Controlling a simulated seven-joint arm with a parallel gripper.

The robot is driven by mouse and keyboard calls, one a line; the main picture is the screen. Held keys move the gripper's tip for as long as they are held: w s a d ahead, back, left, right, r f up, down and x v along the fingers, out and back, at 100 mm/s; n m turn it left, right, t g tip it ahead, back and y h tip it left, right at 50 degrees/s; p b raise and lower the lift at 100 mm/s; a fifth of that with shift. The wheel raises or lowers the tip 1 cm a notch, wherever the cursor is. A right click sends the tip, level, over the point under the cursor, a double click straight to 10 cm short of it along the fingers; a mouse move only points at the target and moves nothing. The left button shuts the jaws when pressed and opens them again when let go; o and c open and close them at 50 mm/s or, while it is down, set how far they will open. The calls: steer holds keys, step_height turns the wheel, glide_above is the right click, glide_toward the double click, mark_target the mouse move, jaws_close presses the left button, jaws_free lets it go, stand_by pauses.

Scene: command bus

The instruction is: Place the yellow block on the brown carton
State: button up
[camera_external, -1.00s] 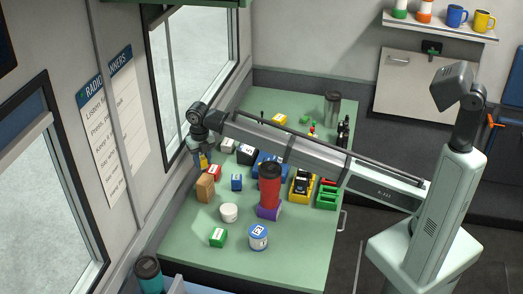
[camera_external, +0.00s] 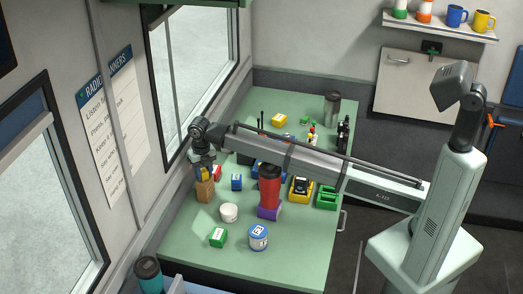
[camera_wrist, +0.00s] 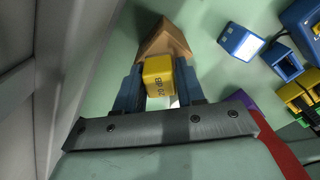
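The yellow block (camera_wrist: 158,76), marked "20 dB", sits between the two blue fingers of my gripper (camera_wrist: 158,88) in the wrist view. In the external view the yellow block (camera_external: 203,172) shows small in my gripper (camera_external: 204,170), just over the brown carton (camera_external: 204,190). The brown carton (camera_wrist: 163,38) shows partly behind the block in the wrist view. I cannot tell whether the block touches the carton's top.
A blue block (camera_external: 236,182) stands right of the carton. The window wall is close on the left. The table's front left is clear.

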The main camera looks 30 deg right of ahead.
mark_target(203, 170)
steer(key=o, duration=0.4)
steer(key=shift+c, duration=0.2)
steer(key=shift+r, duration=0.1)
step_height(203, 170, up, 12)
stand_by(0.4)
steer(key=shift+r, duration=0.1)
